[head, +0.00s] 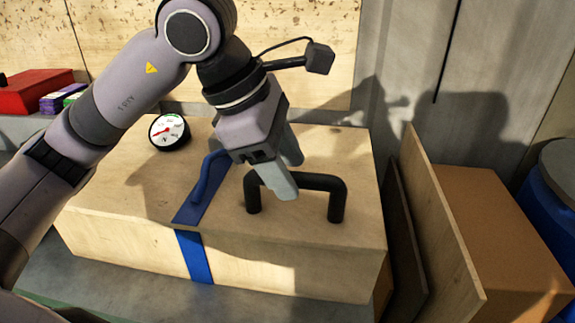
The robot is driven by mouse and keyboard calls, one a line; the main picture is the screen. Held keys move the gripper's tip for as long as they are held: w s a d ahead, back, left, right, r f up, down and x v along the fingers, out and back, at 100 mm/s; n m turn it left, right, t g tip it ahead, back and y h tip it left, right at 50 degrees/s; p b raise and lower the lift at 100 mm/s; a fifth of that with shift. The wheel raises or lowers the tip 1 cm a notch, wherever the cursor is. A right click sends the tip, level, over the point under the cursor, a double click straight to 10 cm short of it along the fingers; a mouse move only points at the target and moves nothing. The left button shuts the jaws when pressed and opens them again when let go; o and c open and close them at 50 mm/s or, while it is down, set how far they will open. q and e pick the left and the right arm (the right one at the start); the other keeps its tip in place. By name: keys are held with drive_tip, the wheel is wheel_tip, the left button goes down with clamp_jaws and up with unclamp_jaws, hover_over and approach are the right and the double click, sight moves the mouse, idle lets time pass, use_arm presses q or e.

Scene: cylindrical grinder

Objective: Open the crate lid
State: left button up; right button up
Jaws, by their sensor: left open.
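A wooden crate (115,245) stands on a grey surface, and its flat wooden lid (130,195) lies closed on top. A black bar handle (337,198) rises from the lid near its front right. A blue strap (195,255) runs over the lid and down the crate's front. My left gripper (288,172) is open over the handle's left part, with its fingers pointing down. One finger hides part of the handle's bar; I cannot tell whether it touches. My right gripper is not in view.
A round dial gauge (169,132) sits on the lid's back left. Upright boards (435,225) and a cardboard box (500,230) stand close on the crate's right, with a blue drum (555,200) beyond. A red box (35,92) is at the far left.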

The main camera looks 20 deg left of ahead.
use_arm(q)
drive_tip(key=shift+w+d+f, duration=0.1)
drive_tip(key=shift+f, duration=0.2)
drive_tip(key=shift+c, duration=0.4)
